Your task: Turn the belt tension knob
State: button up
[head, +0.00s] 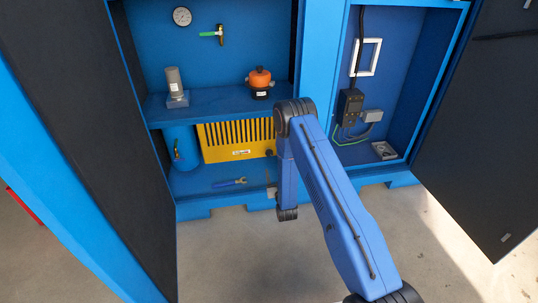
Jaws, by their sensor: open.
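A small dark round knob (269,153) shows at the lower right of the yellow slotted guard (222,142), on the lower level of the blue cabinet. It looks like the belt tension knob, but it is too small to make out markings. My gripper (271,188) is just below the knob in the picture, to the left of my blue wrist. It is open and appears empty. It is small in view, and my arm hides what lies to the right of the knob.
A blue wrench (230,182) lies on the cabinet floor left of my gripper. A blue cylinder (181,147) stands left of the guard. The shelf (215,103) above holds a grey-topped device (175,82) and an orange-topped device (260,79). Open doors flank both sides.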

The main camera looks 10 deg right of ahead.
aim_at(269, 154)
jog(key=w, duration=1.5)
jog(key=shift+w, duration=0.3)
jog(key=c, duration=1.1)
